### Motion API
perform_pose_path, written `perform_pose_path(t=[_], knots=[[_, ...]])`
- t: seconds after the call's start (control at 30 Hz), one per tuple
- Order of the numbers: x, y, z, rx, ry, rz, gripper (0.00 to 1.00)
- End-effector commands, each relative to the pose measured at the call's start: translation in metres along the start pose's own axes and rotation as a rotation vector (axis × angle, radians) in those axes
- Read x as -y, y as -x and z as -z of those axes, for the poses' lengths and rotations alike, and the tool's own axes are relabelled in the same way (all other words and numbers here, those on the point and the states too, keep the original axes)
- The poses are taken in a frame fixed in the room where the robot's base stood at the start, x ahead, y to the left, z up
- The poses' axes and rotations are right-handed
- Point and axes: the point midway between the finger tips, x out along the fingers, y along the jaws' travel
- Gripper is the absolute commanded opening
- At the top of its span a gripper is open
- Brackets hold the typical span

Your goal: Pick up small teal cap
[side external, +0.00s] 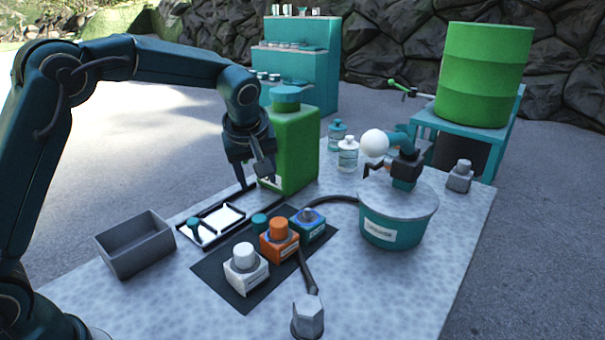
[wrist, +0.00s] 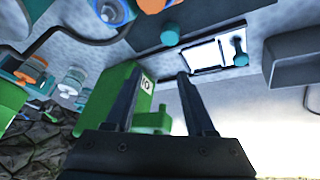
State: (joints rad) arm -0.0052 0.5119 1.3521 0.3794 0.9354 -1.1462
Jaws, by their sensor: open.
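A small teal cap (side external: 260,222) sits on the dark mat, to the left of the blue block and behind the orange one. It also shows in the wrist view (wrist: 170,35), beyond my fingertips near the mat's edge. My gripper (side external: 257,184) is open and empty, pointing down above the table. It is in front of the green canister and apart from the cap. In the wrist view its two fingers (wrist: 159,72) stand apart with nothing between them.
White (side external: 245,272), orange (side external: 279,246) and blue (side external: 308,227) capped blocks crowd the dark mat (side external: 212,270). A tall green canister (side external: 296,150) stands close behind my gripper. A grey bin (side external: 135,247) is at left; a teal tub (side external: 390,234) is at right.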

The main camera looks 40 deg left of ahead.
Motion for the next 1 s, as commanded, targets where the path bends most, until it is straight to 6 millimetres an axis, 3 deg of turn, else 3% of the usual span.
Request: perform_pose_path(t=[0.03,0.2,0.7,1.0], knots=[[-0.001,-0.017,-0.004,0.011,-0.008,0.026,0.55],[0.003,-0.052,-0.018,0.049,-0.038,0.085,0.55],[0.014,-0.106,-0.030,0.074,-0.050,0.115,0.55],[0.014,-0.114,-0.030,0.072,-0.050,0.111,0.55]])
